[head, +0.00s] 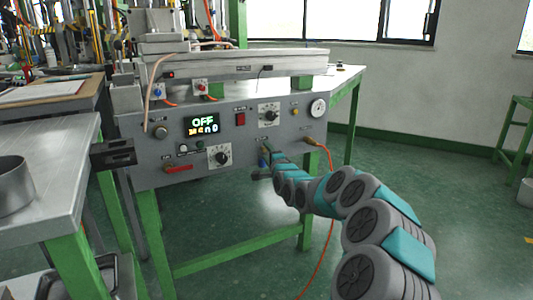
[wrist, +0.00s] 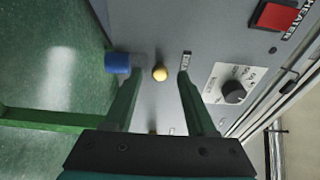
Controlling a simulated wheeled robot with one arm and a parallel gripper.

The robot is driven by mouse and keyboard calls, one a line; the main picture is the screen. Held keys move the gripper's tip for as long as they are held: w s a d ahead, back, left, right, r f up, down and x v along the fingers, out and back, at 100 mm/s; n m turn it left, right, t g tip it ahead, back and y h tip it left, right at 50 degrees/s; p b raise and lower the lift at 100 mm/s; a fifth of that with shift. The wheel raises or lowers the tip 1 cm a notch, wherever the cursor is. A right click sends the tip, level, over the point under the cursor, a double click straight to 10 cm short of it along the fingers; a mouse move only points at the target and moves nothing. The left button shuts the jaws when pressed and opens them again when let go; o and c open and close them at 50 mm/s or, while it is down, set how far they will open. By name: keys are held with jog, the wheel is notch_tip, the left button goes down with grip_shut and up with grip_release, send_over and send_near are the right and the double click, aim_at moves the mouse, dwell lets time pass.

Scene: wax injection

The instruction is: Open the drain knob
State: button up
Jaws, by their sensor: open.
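A small label (wrist: 186,61) is near the brass knob, too small to read surely, so I cannot tell which part is the drain knob. My gripper (wrist: 161,70) is open, its fingertips on either side of the brass knob in that view. The blue cylinder lies outside the left finger. In the head view my gripper (head: 262,172) is at the panel's lower edge, partly hidden by my arm.
An orange cable (head: 331,220) hangs at the right. A metal table (head: 60,150) stands left.

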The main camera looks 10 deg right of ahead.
jog(key=shift+w+a, duration=0.1)
jog(key=shift+w, duration=0.1)
jog(key=shift+c, duration=0.2)
grip_shut()
dwell(0.4)
